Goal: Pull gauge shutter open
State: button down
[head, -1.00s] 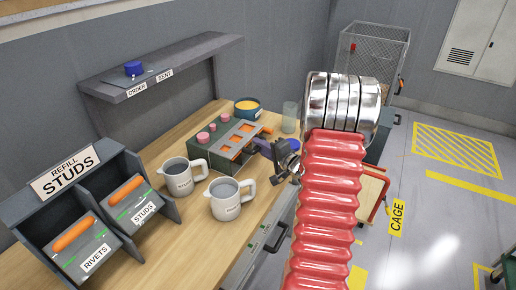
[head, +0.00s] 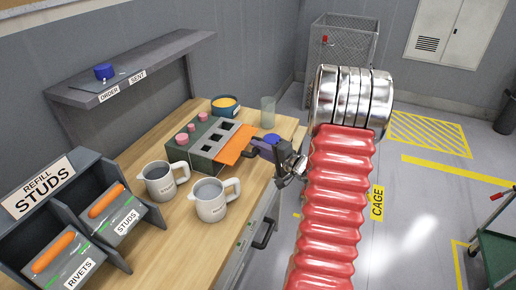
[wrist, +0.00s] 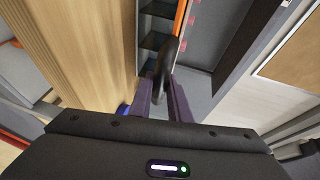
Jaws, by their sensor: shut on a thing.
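The gauge box (head: 205,135) is a dark green block on the workbench with pink knobs along its far left side and a row of dark square windows on top. The orange shutter (head: 235,145) is a flat plate slid out past the box's right side, leaving the windows uncovered. It shows as a thin orange strip in the wrist view (wrist: 180,18). My gripper (head: 259,149) is shut on the shutter's dark handle (wrist: 166,65), with its two purple-grey fingers on either side of it in the wrist view. My red arm hides part of the bench's right side.
Two grey mugs (head: 160,181) (head: 212,201) stand in front of the box. A yellow-filled bowl (head: 225,107) and a clear glass (head: 268,112) stand behind it. The floor at right is mostly open.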

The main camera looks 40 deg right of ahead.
jog(key=shift+s+f, duration=0.3)
jog(key=c, duration=2)
grip_release()
jog(key=o, duration=0.4)
jog(key=shift+w+r, duration=0.15)
jog(key=shift+w, duration=0.05)
jog(key=shift+c, duration=0.2)
jog(key=s+d+r, duration=0.1)
jog(key=s+r, duration=0.1)
jog(key=s, duration=1.1)
jog(key=shift+s+r, duration=0.2)
jog(key=shift+s, duration=0.1)
